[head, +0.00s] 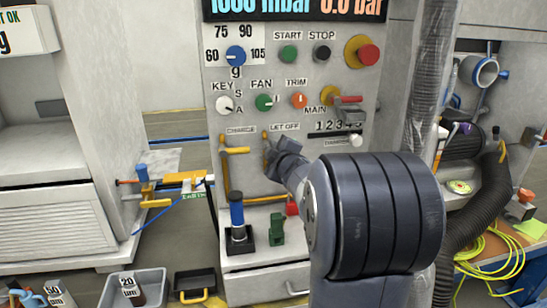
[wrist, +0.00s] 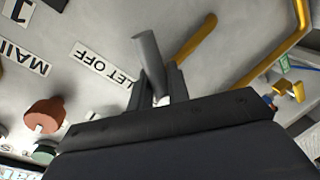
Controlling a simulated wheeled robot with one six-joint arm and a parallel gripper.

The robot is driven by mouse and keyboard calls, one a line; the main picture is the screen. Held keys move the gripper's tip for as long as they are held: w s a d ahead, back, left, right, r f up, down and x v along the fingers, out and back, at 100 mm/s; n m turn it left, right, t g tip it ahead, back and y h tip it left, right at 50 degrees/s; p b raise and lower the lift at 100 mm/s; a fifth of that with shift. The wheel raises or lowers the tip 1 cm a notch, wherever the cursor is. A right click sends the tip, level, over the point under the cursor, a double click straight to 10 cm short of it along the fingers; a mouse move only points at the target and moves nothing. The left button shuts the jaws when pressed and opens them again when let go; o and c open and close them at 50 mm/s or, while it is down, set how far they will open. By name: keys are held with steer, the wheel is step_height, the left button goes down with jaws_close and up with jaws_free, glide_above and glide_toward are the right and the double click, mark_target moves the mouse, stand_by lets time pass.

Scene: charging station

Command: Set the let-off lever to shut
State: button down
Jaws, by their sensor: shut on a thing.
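The let-off lever shows as a yellow bar (head: 265,136) on the grey panel, beside the LET OFF label (head: 285,127). It stands roughly upright in the head view. In the wrist view its yellow bar (wrist: 195,38) runs behind my fingers, and a grey round rod (wrist: 149,55) sticks up between them. My gripper (head: 270,153) is at the lever, coming from the lower right. In the wrist view my gripper (wrist: 157,88) is shut on the lever. The fingers hide part of the lever and its pivot.
The yellow charge handle (head: 237,150) is left of my gripper, with a yellow pipe below it. A blue-handled lever (head: 237,215) and a green part (head: 277,230) stand lower down. Knobs and a red button (head: 368,54) are above. A clear column (head: 428,80) is at the right.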

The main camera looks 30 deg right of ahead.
steer(key=n+b, duration=0.1)
steer(key=n, duration=0.1)
steer(key=r+n+h+b, duration=0.1)
steer(key=n+b, duration=0.1)
steer(key=n, duration=0.1)
steer(key=shift+w+a+r+g, duration=0.1)
steer(key=shift+a+r+g, duration=0.1)
steer(key=shift+g, duration=0.1)
stand_by(0.5)
steer(key=c, duration=1.5)
jaws_free()
steer(key=shift+c, duration=0.2)
steer(key=shift+o, duration=0.7)
steer(key=shift+a, duration=0.2)
steer(key=shift+d+f, duration=0.1)
steer(key=shift+d, duration=0.05)
